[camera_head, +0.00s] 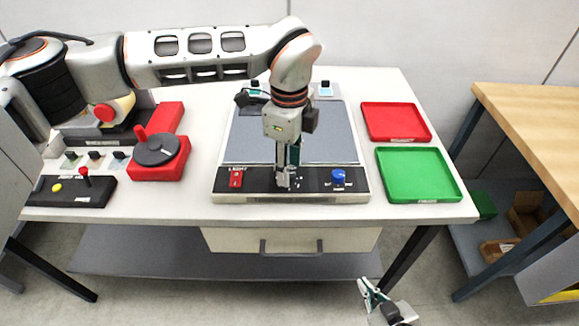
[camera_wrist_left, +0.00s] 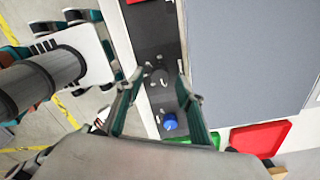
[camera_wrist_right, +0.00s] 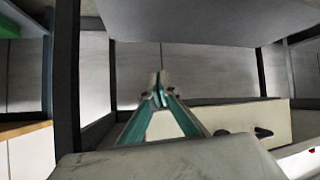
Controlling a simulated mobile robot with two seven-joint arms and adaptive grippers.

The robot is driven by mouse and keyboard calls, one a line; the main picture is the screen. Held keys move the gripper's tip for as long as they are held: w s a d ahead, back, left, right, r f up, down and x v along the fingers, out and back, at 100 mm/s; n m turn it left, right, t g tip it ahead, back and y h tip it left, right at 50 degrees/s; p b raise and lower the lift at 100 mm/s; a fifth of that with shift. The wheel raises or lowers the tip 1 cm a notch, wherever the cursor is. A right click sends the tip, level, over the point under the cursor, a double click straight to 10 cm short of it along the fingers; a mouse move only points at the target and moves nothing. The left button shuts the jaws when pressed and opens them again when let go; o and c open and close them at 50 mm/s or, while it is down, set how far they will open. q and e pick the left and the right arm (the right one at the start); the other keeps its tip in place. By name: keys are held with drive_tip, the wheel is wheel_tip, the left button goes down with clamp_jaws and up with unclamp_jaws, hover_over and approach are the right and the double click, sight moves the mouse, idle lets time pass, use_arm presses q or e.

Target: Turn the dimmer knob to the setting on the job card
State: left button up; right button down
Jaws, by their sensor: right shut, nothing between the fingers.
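I cannot make out a job card or read the knob's setting.
Red (camera_head: 429,138) and green (camera_head: 459,196) trays lie right of the light box. A red turntable device (camera_head: 160,172) and a black joystick box (camera_head: 99,195) stand left. A drawer handle (camera_head: 291,253) projects below the tabletop.

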use_arm(q)
drive_tip(key=shift+f, duration=0.8)
drive_tip(key=c, duration=1)
clamp_jaws()
